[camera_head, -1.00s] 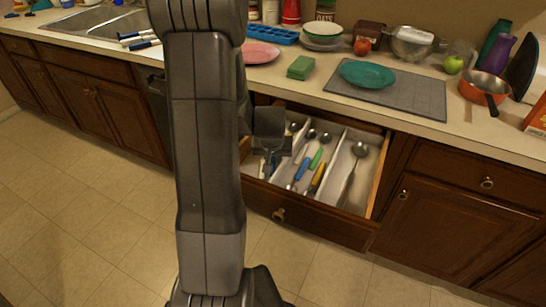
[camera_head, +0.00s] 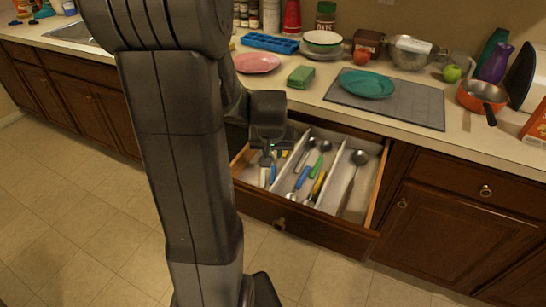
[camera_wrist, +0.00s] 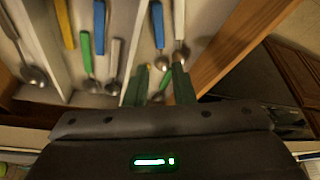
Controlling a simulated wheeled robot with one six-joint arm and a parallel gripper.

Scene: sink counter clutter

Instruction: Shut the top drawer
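The top drawer (camera_head: 320,233) of dark wood stands pulled open below the counter, with a round knob (camera_head: 279,224) on its front. It holds spoons and coloured-handled utensils between white dividers. My gripper (camera_head: 266,158) points down over the drawer's left part, behind the front panel. In the wrist view the two green-tinted fingers (camera_wrist: 158,86) are apart, with utensils beneath them. Whether the fingertips touch anything is unclear. The drawer's wooden side wall (camera_wrist: 228,48) shows right of the fingers. My arm hides part of the drawer's left end.
The counter above holds a green sponge (camera_head: 301,77), a pink plate (camera_head: 257,63), a teal plate (camera_head: 366,82) on a grey mat (camera_head: 425,108), and an orange pan (camera_head: 482,95) with its handle near the edge. Closed cabinets flank the drawer. The floor (camera_head: 75,215) in front is clear.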

